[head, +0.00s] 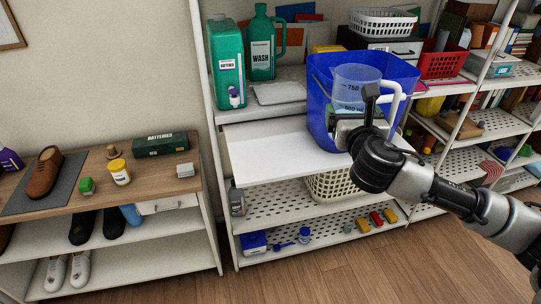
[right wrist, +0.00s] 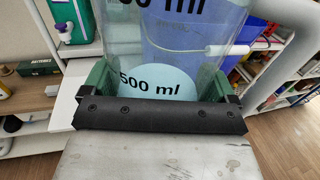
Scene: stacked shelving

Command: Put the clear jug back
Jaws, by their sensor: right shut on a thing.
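The clear jug (head: 356,88) is see-through with dark volume marks and looks blue against the blue bucket (head: 318,104) behind it. My right gripper (head: 352,128) is shut on the jug and holds it in front of the bucket, above the right part of the white board. In the right wrist view the jug (right wrist: 150,50) stands behind the dark finger bar (right wrist: 160,115), with "500 ml" readable and the bucket (right wrist: 185,35) showing through it. The gripper hides the jug's lower part in the head view. My left gripper is not in view.
A white board (head: 262,155) juts out at mid height. Green bottles (head: 226,65) and a flat grey tray (head: 279,93) stand left of the bucket. A red basket (head: 443,64) is to its right. A cream basket (head: 332,186) sits below. The board's left part is bare.

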